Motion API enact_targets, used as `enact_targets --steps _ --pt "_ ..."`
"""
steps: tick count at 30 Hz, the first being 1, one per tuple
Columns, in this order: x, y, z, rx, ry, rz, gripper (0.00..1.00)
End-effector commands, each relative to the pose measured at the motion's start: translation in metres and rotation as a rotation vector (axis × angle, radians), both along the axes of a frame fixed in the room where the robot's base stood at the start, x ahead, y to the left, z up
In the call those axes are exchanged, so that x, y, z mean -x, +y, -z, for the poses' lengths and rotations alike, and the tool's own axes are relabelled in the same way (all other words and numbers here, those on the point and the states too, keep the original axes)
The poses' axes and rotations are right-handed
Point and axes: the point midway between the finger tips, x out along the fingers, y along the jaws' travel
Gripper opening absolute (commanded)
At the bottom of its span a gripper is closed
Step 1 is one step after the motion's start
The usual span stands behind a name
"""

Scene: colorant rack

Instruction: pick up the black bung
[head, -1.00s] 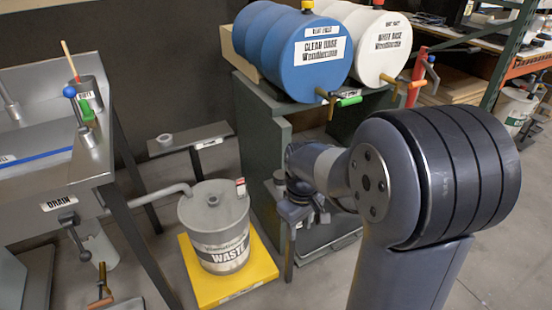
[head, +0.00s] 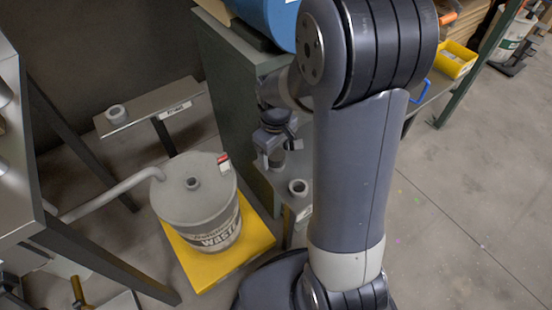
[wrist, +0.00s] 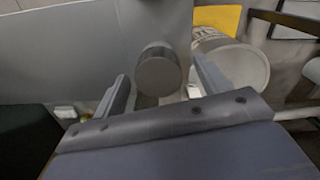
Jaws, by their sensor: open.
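A short dark grey cylinder, which looks like the black bung (wrist: 158,72), stands between my fingers in the wrist view, its paler round face toward the camera. My gripper (wrist: 160,92) is open, with one finger on each side of it and visible gaps. In the head view my gripper (head: 277,155) points down over the back of a small grey stand (head: 298,212), beside the green cabinet. The cylinder is mostly hidden there by the fingers. Whether it rests on the stand is hard to tell.
The green cabinet (head: 222,80) rises close behind. A shelf (head: 150,107) holds another cup.

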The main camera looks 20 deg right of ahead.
Motion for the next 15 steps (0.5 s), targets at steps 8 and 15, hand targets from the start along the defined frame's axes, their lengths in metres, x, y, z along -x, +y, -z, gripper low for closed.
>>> enact_targets --steps 8,15 --pt "-0.001 -0.002 0.031 0.0 0.0 -0.001 0.72" --pt "-0.001 -0.002 0.03 -0.001 -0.001 -0.001 0.69"
